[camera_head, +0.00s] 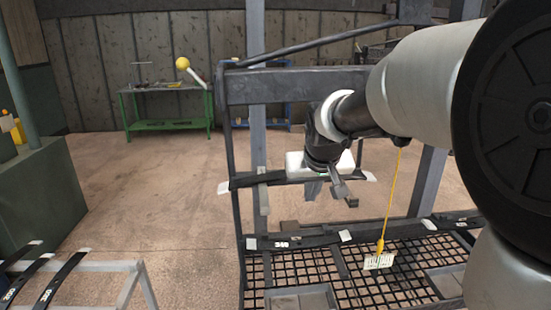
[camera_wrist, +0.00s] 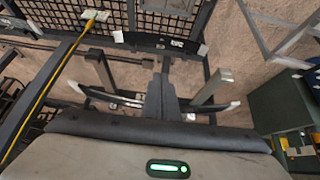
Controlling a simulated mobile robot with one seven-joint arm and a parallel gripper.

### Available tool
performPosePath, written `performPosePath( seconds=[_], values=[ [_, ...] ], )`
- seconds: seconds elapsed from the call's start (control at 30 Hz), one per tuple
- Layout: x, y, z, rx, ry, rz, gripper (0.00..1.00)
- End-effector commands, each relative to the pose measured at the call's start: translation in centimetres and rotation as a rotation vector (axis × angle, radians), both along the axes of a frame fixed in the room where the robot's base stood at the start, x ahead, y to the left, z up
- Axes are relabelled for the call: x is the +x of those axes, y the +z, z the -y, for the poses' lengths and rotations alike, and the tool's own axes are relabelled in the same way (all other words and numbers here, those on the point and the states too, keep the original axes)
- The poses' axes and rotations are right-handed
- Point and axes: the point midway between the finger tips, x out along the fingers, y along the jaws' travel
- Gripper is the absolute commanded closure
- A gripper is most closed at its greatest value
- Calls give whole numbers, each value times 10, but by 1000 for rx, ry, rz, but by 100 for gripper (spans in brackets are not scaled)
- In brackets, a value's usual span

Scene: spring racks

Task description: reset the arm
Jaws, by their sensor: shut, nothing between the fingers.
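My arm comes in from the right of the head view, and my gripper (camera_head: 314,188) points down in front of the dark metal rack. In the wrist view my gripper's dark fingers (camera_wrist: 161,82) are together with nothing between them. A crossbar of the rack passes close by the gripper; I cannot tell whether they touch.
The rack's upper beam (camera_head: 290,86) and mesh shelf (camera_head: 330,272) surround the arm's reach. A yellow cord (camera_head: 391,205) hangs with a tag (camera_head: 379,261). A grey stand (camera_head: 90,267) holds dark strips at lower left. A green table (camera_head: 168,124) stands behind; floor between is clear.

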Motion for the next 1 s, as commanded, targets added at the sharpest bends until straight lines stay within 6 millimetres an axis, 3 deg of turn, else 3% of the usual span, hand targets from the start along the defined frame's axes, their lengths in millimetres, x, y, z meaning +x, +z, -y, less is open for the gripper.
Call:
performPosePath(
  seconds=[0.03, 0.2, 0.3, 0.43, 0.53, 0.63, 1.0],
  values=[
    [-29, 26, -1, -15, -1, 1, 100],
    [-133, 59, 2, -28, -12, -34, 100],
    [-186, 64, 3, -15, -14, -51, 100],
    [-236, 60, 2, 14, -9, -71, 100],
    [-258, 55, 1, 29, -4, -80, 100],
    [-267, 52, 0, 37, -2, -85, 100],
    [-268, 52, 0, 37, -2, -86, 100]
  ],
)
